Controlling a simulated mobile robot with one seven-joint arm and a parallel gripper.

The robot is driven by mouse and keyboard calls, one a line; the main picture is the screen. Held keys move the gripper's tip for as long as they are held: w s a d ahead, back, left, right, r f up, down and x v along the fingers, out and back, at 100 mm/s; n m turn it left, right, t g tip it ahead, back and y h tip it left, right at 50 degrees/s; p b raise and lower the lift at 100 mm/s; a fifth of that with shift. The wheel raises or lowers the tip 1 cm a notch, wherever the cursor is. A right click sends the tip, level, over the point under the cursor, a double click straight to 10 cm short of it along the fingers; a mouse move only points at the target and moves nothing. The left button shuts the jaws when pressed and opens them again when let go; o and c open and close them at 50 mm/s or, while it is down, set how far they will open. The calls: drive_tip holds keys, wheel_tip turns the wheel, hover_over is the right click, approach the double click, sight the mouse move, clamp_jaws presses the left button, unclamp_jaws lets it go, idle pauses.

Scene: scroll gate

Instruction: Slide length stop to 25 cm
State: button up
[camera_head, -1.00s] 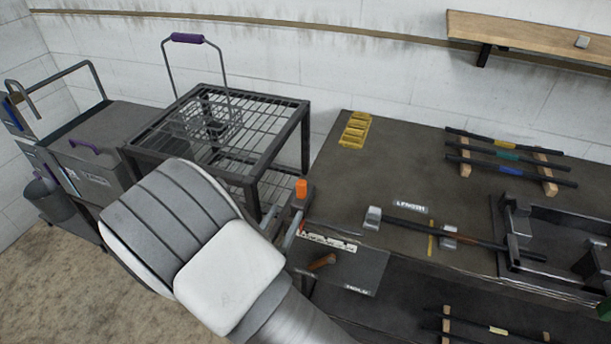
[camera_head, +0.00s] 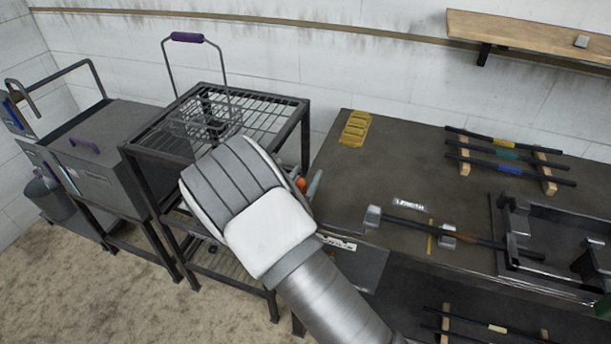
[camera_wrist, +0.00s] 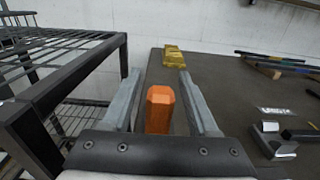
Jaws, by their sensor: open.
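An orange knob (camera_wrist: 160,108), which looks like the handle of the length stop, stands upright in the wrist view. My gripper (camera_wrist: 160,74) is open, with one grey finger on each side of the knob and a visible gap at both sides. In the head view only a small part of the orange knob (camera_head: 301,184) shows behind my wrist. A white strip with dark marks (camera_head: 337,243) lies at the bench's left front, partly covered by my arm. The stop's base and its reading on the strip are hidden.
A wire-topped rack (camera_head: 292,122) stands close to the left of my gripper. Grey blocks (camera_head: 372,216) hold a dark rod near a LENGTH label (camera_head: 408,203). The bench between is clear.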

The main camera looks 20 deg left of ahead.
clamp_jaws()
idle(1.4)
